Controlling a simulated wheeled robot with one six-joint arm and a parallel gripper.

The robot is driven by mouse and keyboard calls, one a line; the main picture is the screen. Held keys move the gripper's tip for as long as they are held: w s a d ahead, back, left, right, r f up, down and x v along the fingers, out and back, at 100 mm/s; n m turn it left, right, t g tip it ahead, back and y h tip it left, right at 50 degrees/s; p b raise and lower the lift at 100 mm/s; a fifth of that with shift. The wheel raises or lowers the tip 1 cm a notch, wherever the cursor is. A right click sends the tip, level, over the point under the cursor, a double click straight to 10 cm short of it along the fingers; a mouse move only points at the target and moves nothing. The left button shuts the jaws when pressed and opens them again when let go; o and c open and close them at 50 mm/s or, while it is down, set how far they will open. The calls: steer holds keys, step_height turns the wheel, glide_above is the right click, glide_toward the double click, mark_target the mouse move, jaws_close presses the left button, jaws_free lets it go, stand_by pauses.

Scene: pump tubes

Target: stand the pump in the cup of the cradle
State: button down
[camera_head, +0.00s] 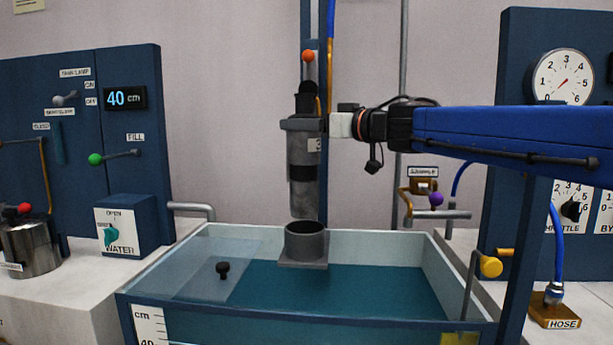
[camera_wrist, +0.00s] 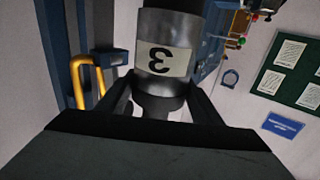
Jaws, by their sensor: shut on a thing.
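The pump (camera_head: 303,172) is a grey upright cylinder with a black band and a "3" label. The label also shows in the wrist view (camera_wrist: 165,57), where the pump stands between the two fingers. My gripper (camera_head: 326,126) is shut on the pump's upper part, coming from the right. The cup of the cradle (camera_head: 305,243) is a short grey open ring on a square base at the back of the tank. The pump hangs above it, its lower end close over the cup's rim. From this view I cannot tell whether it is exactly centred or has entered the cup.
The water tank (camera_head: 135,298) lies below, with a clear lid and black knob (camera_head: 223,270) at its left. A blue column (camera_head: 323,100) stands behind the pump.

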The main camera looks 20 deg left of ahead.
steer(key=shift+f, duration=4.8)
steer(key=c, duration=0.6)
jaws_free()
steer(key=shift+f, duration=0.2)
steer(key=shift+o, duration=0.2)
steer(key=shift+r, duration=0.1)
glide_toward(305, 166)
steer(key=w, duration=0.2)
steer(key=shift+w+d+f, duration=0.25)
steer(key=shift+w+d, duration=0.05)
steer(key=shift+s, duration=0.1)
